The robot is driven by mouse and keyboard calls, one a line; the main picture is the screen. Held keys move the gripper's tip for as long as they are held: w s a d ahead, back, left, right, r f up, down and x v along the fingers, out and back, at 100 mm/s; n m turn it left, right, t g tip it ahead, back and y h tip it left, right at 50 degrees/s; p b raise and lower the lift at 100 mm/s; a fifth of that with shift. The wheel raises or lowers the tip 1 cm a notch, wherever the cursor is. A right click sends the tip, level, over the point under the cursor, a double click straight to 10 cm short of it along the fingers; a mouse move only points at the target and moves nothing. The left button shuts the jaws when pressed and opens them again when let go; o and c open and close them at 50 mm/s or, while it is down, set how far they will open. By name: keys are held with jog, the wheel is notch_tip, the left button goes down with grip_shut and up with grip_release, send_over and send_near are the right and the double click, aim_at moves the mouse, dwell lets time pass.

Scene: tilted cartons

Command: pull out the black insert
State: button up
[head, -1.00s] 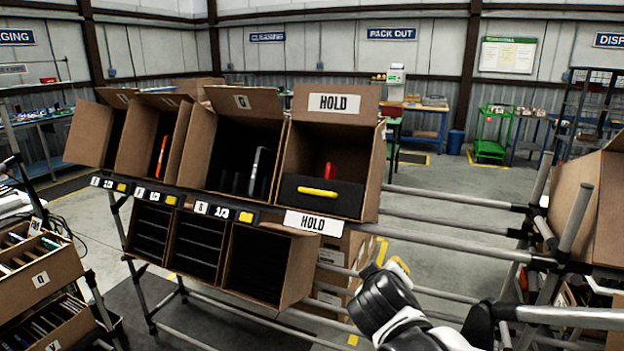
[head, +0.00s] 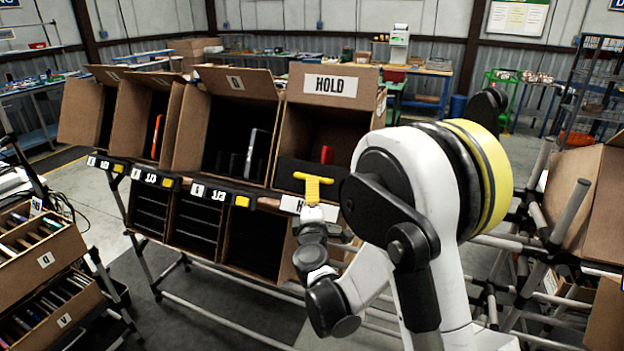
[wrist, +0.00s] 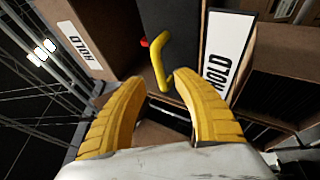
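The black insert (head: 288,172) sits low across the mouth of the HOLD carton (head: 372,120), with a yellow handle (head: 313,178) on its front. The wrist view also shows the insert (wrist: 180,38) and the yellow handle (wrist: 156,60). My gripper (wrist: 158,84) is open. Its two yellow fingers stand either side of the handle's near end, and I cannot tell whether they touch it. In the head view my gripper (head: 313,196) is just below the handle, and my arm hides the insert's right part.
A red item (head: 326,154) stands in the HOLD carton behind the insert. A HOLD label (wrist: 230,55) is beside my right finger. More tilted cartons (head: 188,120) stand to the left, with lower bins (head: 256,262) beneath. Rack rails (head: 505,243) run to the right.

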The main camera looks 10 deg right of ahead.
jog(key=x, duration=0.6)
grip_shut()
